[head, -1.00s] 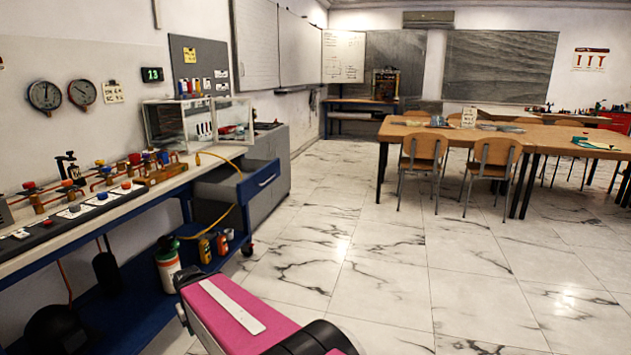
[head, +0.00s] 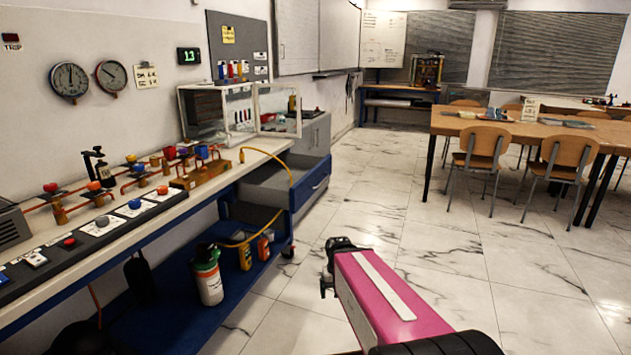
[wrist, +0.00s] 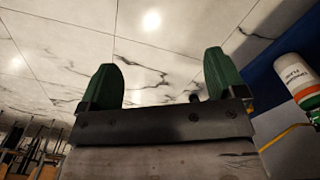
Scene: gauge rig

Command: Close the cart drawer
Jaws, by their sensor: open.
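The cart drawer (head: 312,185) has a blue front and grey sides. It is pulled out from the right end of the cart (head: 160,238), and a yellow cable passes over its near side. My gripper (head: 326,284) is in front of the drawer and lower in the head view, apart from it, over the floor. In the wrist view my gripper (wrist: 162,85) shows two green fingers spread apart with nothing between them. The drawer cannot be made out in the wrist view.
A white cylinder (head: 208,275) and yellow and orange handheld devices stand on the cart's lower shelf. A glass case (head: 220,115) sits on the worktop. A table (head: 520,130) with chairs stands at the right. The marble floor between is clear.

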